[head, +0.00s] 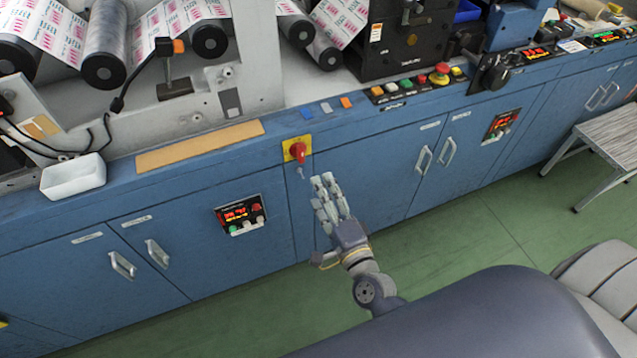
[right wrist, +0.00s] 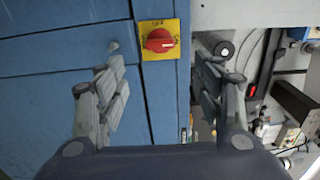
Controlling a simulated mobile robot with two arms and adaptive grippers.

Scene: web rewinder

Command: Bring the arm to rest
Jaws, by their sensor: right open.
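My right gripper (head: 325,182) is in front of the blue cabinet (head: 370,190) of the rewinder, just below and right of a red rotary switch (head: 298,151) on a yellow plate. In the right wrist view, my right gripper (right wrist: 160,72) is open, with its two fingers apart and nothing between them. The red switch (right wrist: 160,41) shows there beyond the fingertips, in line with the gap. I see no contact between fingers and switch. The left gripper is not in view.
A white tray (head: 73,176) sits on the ledge at left. Control panels (head: 241,214) and door handles (head: 122,265) line the cabinet front. A grey stool (head: 610,135) stands at right. Green floor (head: 470,240) lies open between cabinet and my body.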

